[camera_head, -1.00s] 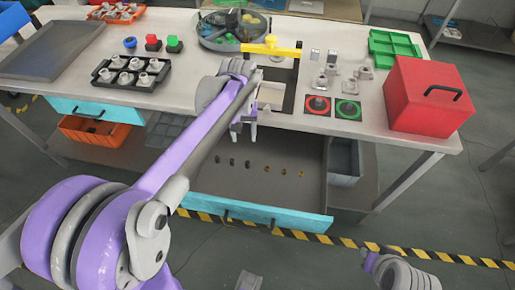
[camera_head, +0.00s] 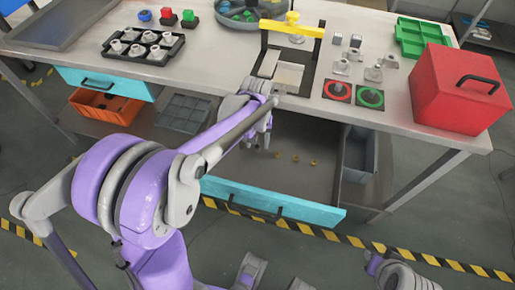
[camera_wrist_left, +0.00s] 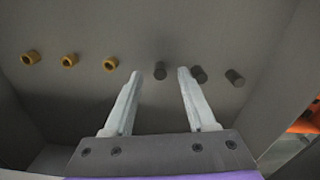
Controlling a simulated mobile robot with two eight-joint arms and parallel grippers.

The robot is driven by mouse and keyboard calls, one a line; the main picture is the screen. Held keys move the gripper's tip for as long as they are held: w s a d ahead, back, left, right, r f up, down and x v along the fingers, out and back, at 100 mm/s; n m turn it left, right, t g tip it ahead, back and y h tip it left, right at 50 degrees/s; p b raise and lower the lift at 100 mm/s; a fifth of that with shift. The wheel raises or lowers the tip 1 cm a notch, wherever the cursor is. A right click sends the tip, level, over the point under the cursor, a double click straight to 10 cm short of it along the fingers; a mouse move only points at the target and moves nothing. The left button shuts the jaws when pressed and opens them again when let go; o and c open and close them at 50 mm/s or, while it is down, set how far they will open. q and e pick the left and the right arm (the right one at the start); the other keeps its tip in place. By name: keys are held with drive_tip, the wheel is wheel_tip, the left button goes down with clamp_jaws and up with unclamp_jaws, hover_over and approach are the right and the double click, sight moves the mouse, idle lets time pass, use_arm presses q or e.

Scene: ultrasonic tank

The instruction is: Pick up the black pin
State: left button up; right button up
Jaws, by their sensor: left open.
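In the head view my left gripper (camera_head: 259,151) is over the drawer, and my arm hides the black pins.
Several gold pins stand in the same row, such as one gold pin (camera_wrist_left: 110,63) left of my fingers. The blue drawer front (camera_head: 272,205) and the drawer walls surround the gripper. The workbench (camera_head: 215,75) overhangs the drawer's back.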

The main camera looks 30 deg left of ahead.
use_arm(q)
wheel_tip(320, 180, down, 2)
drive_tip(key=shift+f, duration=0.1)
clamp_jaws()
idle(0.4)
